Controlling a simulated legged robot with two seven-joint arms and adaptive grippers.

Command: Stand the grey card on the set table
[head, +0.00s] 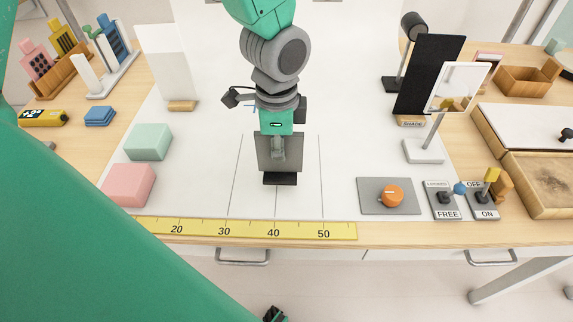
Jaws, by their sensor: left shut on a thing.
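The grey card (293,156) is an upright grey panel with a black foot (280,179) at its lower edge. It is over the white set table (210,180), in the middle, between thin marked lines. My left gripper (279,150) comes down from above and is shut on the card, covering its middle. The foot is at or just above the white surface; I cannot tell if it touches.
Green (149,142) and pink (130,185) blocks stand left. A yellow ruler (250,229) lies along the front. An orange knob (390,196), switches (444,199), a small stand (424,150) and a black panel (430,75) are right. White surface around the card is clear.

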